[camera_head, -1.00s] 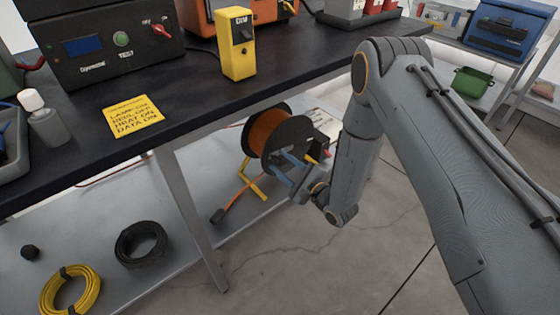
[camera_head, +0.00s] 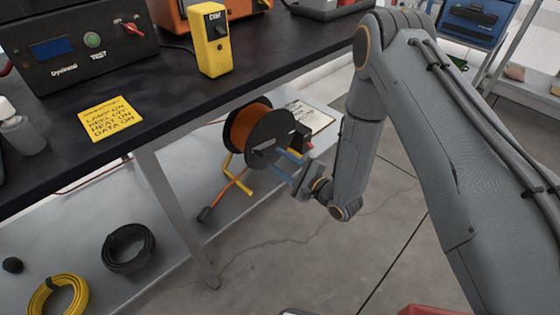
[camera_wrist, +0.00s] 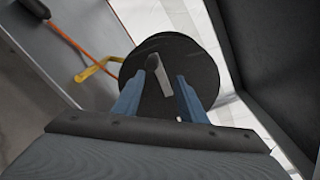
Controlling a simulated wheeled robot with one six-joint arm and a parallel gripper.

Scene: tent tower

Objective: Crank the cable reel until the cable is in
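The cable reel (camera_head: 278,137) has black flanges and orange cable (camera_head: 246,126) wound on it. It stands on yellow legs on the lower shelf, under the workbench. An orange length of cable runs down-left to a dark plug end (camera_head: 205,213) at the shelf's front edge. In the wrist view the reel's black disc (camera_wrist: 200,62) faces me, with a grey crank arm (camera_wrist: 163,78) and a dark knob (camera_wrist: 152,62). My gripper (camera_wrist: 158,78) has its blue fingers apart, one on each side of the crank in the picture. Contact cannot be told. My gripper (camera_head: 287,166) also shows beside the reel in the head view.
A table leg (camera_head: 178,215) stands left of the reel. A black cable coil (camera_head: 129,248) and a yellow coil (camera_head: 58,297) lie on the lower shelf (camera_head: 175,190). The dark bench top (camera_head: 160,85) overhangs the reel. The floor (camera_head: 300,260) in front is clear.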

